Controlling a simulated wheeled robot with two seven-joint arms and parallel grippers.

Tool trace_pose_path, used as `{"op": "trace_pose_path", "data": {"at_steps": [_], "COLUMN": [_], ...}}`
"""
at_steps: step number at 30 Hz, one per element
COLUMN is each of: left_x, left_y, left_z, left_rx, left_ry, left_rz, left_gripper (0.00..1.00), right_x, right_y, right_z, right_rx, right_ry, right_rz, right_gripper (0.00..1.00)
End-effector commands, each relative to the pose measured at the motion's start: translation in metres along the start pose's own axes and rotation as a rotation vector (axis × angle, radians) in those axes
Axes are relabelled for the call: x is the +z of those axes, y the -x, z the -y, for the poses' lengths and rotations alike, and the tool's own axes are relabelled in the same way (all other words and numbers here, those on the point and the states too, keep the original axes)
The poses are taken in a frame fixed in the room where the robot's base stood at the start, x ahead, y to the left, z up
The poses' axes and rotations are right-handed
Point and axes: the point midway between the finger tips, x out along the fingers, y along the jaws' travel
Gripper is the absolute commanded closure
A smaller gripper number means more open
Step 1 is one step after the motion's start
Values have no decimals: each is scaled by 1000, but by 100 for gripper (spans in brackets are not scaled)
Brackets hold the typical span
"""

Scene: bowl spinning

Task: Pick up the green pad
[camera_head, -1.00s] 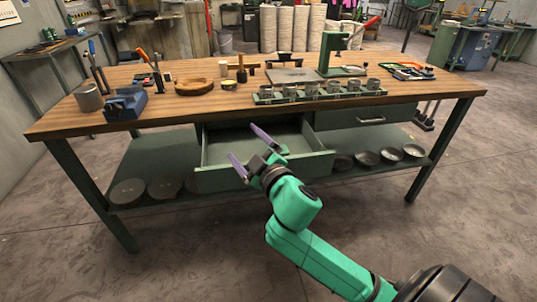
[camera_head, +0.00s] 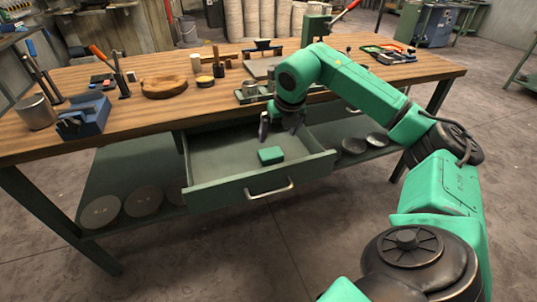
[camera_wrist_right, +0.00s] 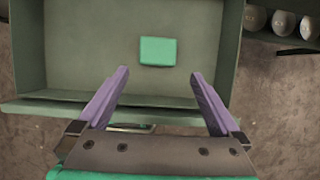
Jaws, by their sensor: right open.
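The green pad (camera_head: 270,155) lies flat on the floor of the open drawer (camera_head: 262,186), toward its front middle. My right gripper (camera_head: 279,133) is open and empty, above the drawer and pointing down. It also shows in the right wrist view (camera_wrist_right: 159,72), with its two purple fingers apart and the pad not between them. My left gripper is not in view.
The drawer hangs under a wooden workbench (camera_head: 205,108). A holder with several metal cups (camera_head: 250,88) stands on the bench behind my right arm. Round discs (camera_head: 143,201) lie on the lower shelf.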

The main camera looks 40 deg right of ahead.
Motion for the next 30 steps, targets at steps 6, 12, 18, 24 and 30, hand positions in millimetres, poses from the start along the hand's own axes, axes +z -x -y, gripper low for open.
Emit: {"op": "trace_pose_path", "data": {"at_steps": [6, 12, 18, 24, 30], "left_x": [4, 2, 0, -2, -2], "left_y": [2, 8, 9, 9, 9], "left_z": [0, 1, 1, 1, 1], "left_rx": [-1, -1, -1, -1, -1], "left_ry": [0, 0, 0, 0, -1], "left_rz": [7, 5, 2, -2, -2], "left_gripper": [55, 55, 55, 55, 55], "right_x": [-1, 1, 1, 1, 1], "right_y": [-50, -78, -108, -108, -108], "right_z": [-2, -4, -4, -4, -4], "right_rx": [4, 5, 5, 6, 6], "right_ry": [3, 3, 4, 5, 5], "right_rz": [-3, -4, 0, 1, 1], "right_gripper": [0, 0, 0, 8, 62]}}
